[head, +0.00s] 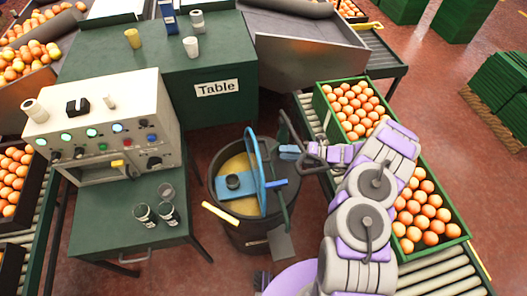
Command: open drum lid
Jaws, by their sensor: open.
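A dark round drum (253,235) stands on the floor near the middle of the head view. Its top shows yellow, with a blue flat piece and a dark knob on it. A blue lid-like panel (256,163) stands steeply upright across the drum's top. I cannot tell whether it is fully free of the rim. My gripper (290,152) is open just right of the blue panel, at the end of my grey and purple arm. The small fingertips are hard to make out, and I cannot tell whether they touch the panel.
A green table (125,65) stands behind, and a control box (150,105) sits on a green bench at left. Cups (143,213) stand on the bench. A yellow bar (220,213) and grey paddle (281,243) are beside the drum.

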